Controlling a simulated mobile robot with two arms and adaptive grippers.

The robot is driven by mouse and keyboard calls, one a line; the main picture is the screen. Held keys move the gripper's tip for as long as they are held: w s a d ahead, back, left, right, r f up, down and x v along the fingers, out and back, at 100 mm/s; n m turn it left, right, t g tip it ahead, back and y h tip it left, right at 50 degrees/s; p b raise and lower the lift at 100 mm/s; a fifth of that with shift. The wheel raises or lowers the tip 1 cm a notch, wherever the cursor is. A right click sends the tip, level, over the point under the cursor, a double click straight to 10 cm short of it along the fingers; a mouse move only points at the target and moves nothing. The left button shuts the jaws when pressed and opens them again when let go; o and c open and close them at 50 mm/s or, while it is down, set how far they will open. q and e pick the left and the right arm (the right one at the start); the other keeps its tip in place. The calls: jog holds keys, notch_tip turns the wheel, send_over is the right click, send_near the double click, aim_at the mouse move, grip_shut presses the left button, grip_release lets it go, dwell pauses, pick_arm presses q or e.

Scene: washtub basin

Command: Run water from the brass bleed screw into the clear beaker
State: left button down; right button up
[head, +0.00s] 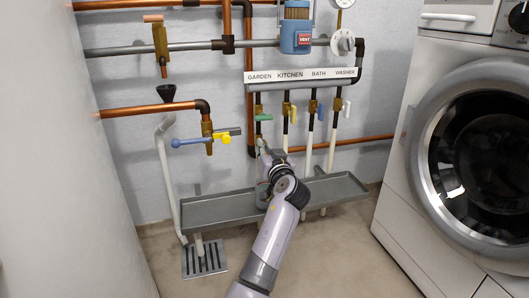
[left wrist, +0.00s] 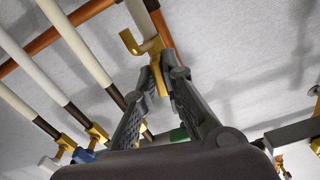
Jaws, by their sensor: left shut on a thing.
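My left gripper (head: 264,146) reaches up from below to the foot of the GARDEN branch, under its green lever (head: 263,117). In the left wrist view, the fingertips (left wrist: 160,78) close on a small brass part, apparently the brass bleed screw (left wrist: 159,80). A curved brass spout (left wrist: 131,43) shows just beyond it. I cannot see water flowing. The clear beaker is not plainly visible; a faint pale shape (head: 262,188) beside my arm over the tray may be it. My right gripper is not in view.
A grey drip tray (head: 220,210) runs below the pipes, partly behind my arm. Nearby branches carry yellow (head: 293,114) and blue (head: 320,112) levers.

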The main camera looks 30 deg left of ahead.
pick_arm(q)
jog(key=shift+f, duration=0.15)
dwell(0.4)
jog(key=c, duration=2)
grip_release()
jog(key=shift+o, duration=0.2)
